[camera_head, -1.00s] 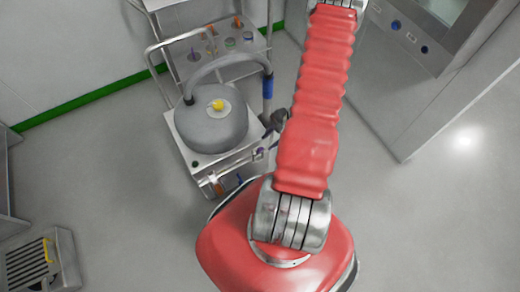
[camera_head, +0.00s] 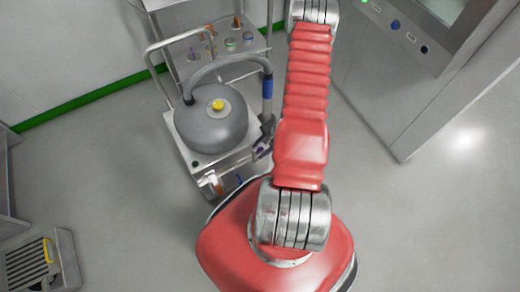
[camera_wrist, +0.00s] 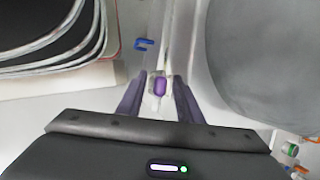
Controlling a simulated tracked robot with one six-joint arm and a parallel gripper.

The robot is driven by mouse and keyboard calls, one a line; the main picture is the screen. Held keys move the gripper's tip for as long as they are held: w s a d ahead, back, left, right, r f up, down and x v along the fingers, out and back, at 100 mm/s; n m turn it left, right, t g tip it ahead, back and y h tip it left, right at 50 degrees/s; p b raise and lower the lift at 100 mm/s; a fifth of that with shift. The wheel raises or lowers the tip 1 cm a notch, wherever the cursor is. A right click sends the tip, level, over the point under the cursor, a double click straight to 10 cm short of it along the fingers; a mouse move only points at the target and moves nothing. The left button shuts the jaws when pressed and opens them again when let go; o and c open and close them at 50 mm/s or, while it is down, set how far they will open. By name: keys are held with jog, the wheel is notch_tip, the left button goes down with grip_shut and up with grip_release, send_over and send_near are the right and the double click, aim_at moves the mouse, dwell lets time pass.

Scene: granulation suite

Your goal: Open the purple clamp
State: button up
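The purple clamp (camera_wrist: 159,87) is a small purple piece on a pale fitting, in the middle of the wrist view. My gripper (camera_wrist: 160,76) reaches up from the bottom of that view, with one dark purplish finger on each side of the clamp. The fingers are apart, and a gap shows between each finger and the clamp, so it is open around it. Whether a finger touches the fitting cannot be told. In the head view my red arm and the cart's side mostly hide the gripper.
A grey round vessel (camera_head: 212,125) with a yellow knob (camera_head: 218,104) stands on a steel cart (camera_head: 188,152); the vessel also fills the wrist view's right (camera_wrist: 270,50). A blue clip (camera_wrist: 144,43) lies above the purple clamp. A steel cabinet (camera_head: 400,90) stands right.

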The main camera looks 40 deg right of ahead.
jog(key=shift+c, duration=0.2)
grip_shut()
jog(key=shift+a, duration=0.15)
